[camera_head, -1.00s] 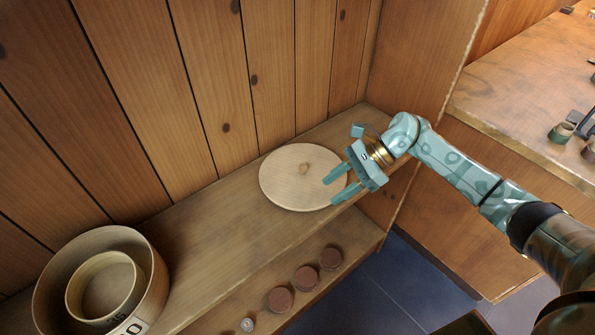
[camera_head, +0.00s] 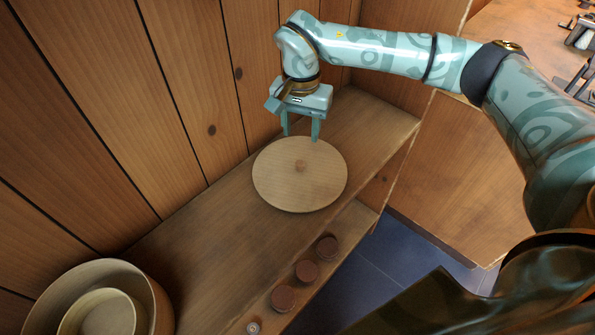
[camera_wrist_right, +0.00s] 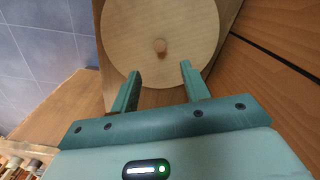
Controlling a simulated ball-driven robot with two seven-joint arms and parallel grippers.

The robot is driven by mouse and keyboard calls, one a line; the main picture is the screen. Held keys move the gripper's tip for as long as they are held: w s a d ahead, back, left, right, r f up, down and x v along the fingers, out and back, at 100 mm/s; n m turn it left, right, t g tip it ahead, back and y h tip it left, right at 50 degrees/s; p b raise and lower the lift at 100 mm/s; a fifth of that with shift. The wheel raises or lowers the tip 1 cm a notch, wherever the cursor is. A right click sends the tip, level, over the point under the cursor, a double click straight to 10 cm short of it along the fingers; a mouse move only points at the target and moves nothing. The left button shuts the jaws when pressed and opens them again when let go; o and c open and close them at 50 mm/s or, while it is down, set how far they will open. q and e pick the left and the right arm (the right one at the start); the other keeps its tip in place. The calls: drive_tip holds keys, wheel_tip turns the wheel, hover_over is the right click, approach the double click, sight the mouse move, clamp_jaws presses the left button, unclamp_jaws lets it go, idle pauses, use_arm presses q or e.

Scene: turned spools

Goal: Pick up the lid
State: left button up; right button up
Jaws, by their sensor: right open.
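The lid (camera_head: 300,182) is a round, pale wooden disc with a small knob (camera_head: 300,165) at its centre. It lies flat on the upper wooden shelf. My right gripper (camera_head: 301,138) is open and empty, its fingers pointing down at the lid's far edge. In the right wrist view the lid (camera_wrist_right: 190,35) is ahead of the open fingers (camera_wrist_right: 158,77), with the knob (camera_wrist_right: 160,46) between and just beyond their tips. I cannot tell whether a fingertip touches the lid. My left gripper is not in view.
Round wooden boxes (camera_head: 150,295), one inside another, stand at the lower left of the shelf (camera_head: 215,230). Several dark round pieces (camera_head: 306,271) sit on the lower shelf. A plank wall (camera_head: 180,90) rises close behind the lid. A workbench (camera_head: 530,35) is at the upper right.

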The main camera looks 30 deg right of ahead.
hover_over(300, 162)
wheel_tip(300, 162, down, 5)
drive_tip(key=shift+r+b, duration=0.2)
drive_tip(key=shift+b, duration=0.25)
wheel_tip(300, 162, down, 5)
drive_tip(key=shift+s+r+b, duration=0.1)
drive_tip(key=shift+r+b, duration=0.1)
drive_tip(key=shift+b, duration=0.75)
drive_tip(key=shift+f, duration=0.45)
drive_tip(key=shift+r, duration=0.1)
clamp_jaws()
